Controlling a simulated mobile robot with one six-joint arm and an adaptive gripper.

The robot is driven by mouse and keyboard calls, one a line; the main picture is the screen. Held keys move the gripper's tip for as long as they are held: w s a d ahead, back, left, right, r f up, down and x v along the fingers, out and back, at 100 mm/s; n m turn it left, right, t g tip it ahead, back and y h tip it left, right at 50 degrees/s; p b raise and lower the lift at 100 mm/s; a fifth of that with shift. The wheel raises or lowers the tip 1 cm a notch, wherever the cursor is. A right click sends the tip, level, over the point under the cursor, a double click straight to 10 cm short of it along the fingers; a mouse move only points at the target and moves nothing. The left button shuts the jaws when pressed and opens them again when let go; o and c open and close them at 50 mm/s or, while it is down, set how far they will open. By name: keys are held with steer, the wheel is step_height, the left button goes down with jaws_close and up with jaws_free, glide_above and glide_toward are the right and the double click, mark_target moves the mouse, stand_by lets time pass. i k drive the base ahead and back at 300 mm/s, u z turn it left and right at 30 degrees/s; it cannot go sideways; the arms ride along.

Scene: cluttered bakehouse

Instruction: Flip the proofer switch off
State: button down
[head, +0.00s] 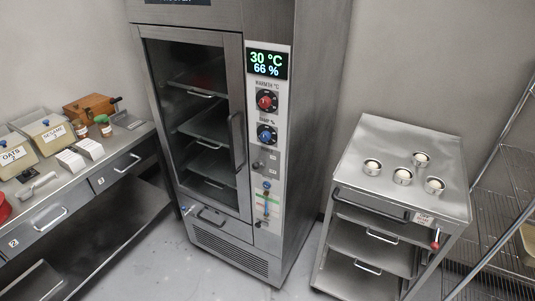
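The proofer (232,130) is a tall steel cabinet with a shut glass door (195,125) on its left. Its control panel (284,75) runs down the right of the front. The display (267,64) reads 30 °C and 66 %. Lower down is a narrow blue-topped gauge or valve fitting (266,186). My gripper is not in view.
A steel cart (375,137) at right carries several small round tins; a red-tipped lever (435,242) and a small sign (424,218) are on its front corner. A counter (92,178) with bins is at left. Wire shelving (500,215) stands far right. Floor before the proofer is clear.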

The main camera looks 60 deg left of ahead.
mark_target(256, 165)
steer(key=z, duration=0.1)
steer(key=k, duration=1.3)
steer(key=u, duration=1.6)
steer(key=i, duration=0.4)
steer(key=u, duration=0.3)
